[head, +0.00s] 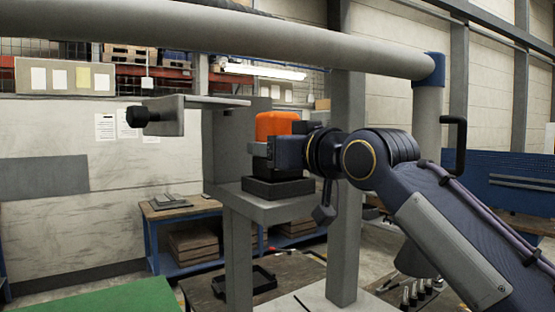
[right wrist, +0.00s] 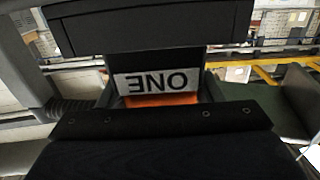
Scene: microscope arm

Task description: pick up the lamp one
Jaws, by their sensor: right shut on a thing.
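The lamp one (head: 275,125) has an orange block top and stands upright over a black square holder (head: 278,189) on a grey shelf. In the right wrist view its white label (right wrist: 155,82) reads ONE upside down, with an orange strip beside it. My right gripper (head: 268,151) comes in from the right and is shut on the lamp below the orange top. The gripper hides much of the lamp's lower body, and I cannot tell whether it still rests in the holder. My left gripper is not in view.
A grey stand (head: 233,150) rises just left of the lamp, with an overhead plate (head: 215,102) and black knob (head: 137,117). A thick grey pipe (head: 250,38) crosses above. A blue-framed bench (head: 165,212) stands behind, and a black tray (head: 250,279) lies below.

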